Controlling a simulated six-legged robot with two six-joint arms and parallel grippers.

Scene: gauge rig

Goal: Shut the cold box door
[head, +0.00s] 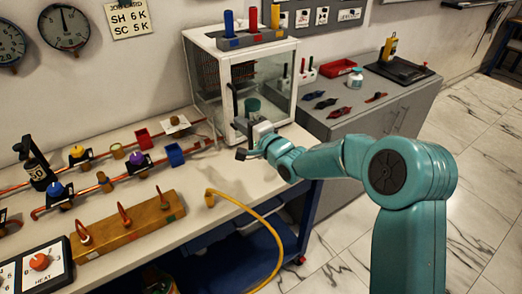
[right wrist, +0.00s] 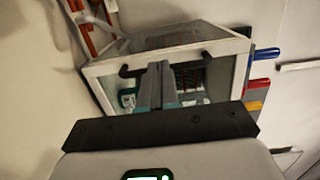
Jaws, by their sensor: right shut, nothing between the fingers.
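The cold box (head: 207,92) is a white-framed case with clear panes at the back of the bench. Its glazed door (head: 273,72) faces my right arm and looks closed or nearly so; I cannot tell if a gap remains. A dark upright handle (head: 235,101) is on the door's left side. The handle also shows in the right wrist view (right wrist: 125,71), behind my fingers. My right gripper (head: 251,128) is shut and empty, close in front of the door by the handle; contact is unclear. Its fingers show in the wrist view (right wrist: 156,85). My left gripper is out of view.
A green-topped jar (head: 253,104) shows through the glass. A rack (head: 253,39) with blue, red and yellow pieces sits on the box. Pipes with valves fill the bench's left, and a yellow hose (head: 262,222) hangs over its front. A grey cabinet (head: 385,115) stands to the right.

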